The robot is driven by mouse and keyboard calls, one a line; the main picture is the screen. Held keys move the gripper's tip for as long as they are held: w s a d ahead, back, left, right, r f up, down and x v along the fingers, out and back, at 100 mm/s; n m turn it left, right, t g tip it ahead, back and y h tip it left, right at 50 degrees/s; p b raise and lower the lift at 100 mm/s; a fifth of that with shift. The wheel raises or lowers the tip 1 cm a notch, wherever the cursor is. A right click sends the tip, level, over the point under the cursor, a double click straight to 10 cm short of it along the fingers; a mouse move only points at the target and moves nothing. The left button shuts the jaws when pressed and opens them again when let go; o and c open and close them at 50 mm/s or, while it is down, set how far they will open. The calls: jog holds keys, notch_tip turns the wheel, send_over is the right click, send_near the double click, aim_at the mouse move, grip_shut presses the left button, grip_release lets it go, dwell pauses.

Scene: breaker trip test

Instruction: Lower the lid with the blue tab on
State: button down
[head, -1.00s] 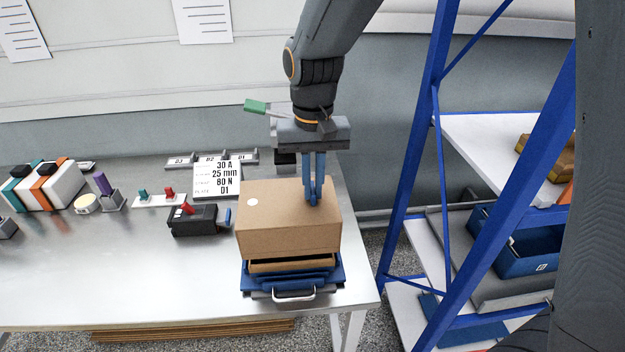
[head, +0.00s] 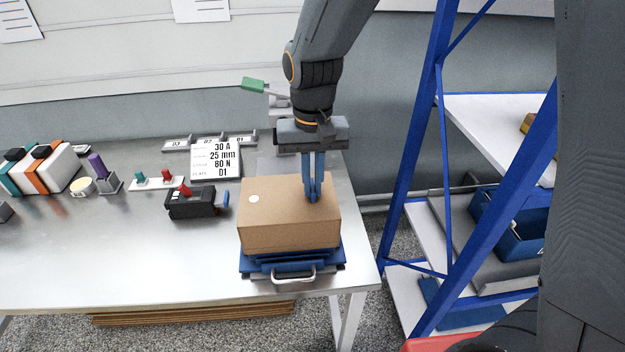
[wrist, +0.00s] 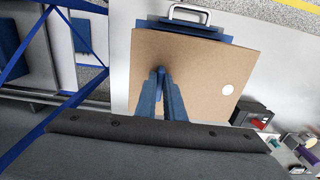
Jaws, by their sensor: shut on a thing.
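The lid (head: 285,217) is a brown cardboard cover with a white dot on its top. It sits level, low over the blue tray (head: 258,271) with a metal handle, near the table's right end. The lid also fills the middle of the wrist view (wrist: 205,65). My gripper (head: 313,196) points straight down at the lid's top, right of its middle, shut. The blue tab cannot be told apart from my blue fingers (wrist: 161,76). The brown box under the lid is hidden, and I cannot tell whether the lid rests fully on it.
A black device with a red knob (head: 190,203) stands just left of the lid. Behind it is a label card (head: 215,158). A blue-framed rack (head: 437,190) stands to the right, across a gap. The table's left front (head: 110,270) is clear.

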jog(key=c, duration=1.8)
grip_release()
jog(key=shift+o, duration=0.2)
jog(key=shift+r+b, duration=0.75)
jog(key=shift+r, duration=3.15)
jog(key=s+d+f, duration=0.4)
jog(key=d+f, duration=0.1)
jog(key=d, duration=0.3)
jog(key=s+d+f+t, duration=0.1)
jog(key=s+d+f, duration=0.3)
jog(key=d, duration=0.4)
jog(key=shift+s+d+f+m, duration=0.25)
jog(key=shift+d+f+m, duration=0.05)
jog(key=shift+d+f, duration=0.1)
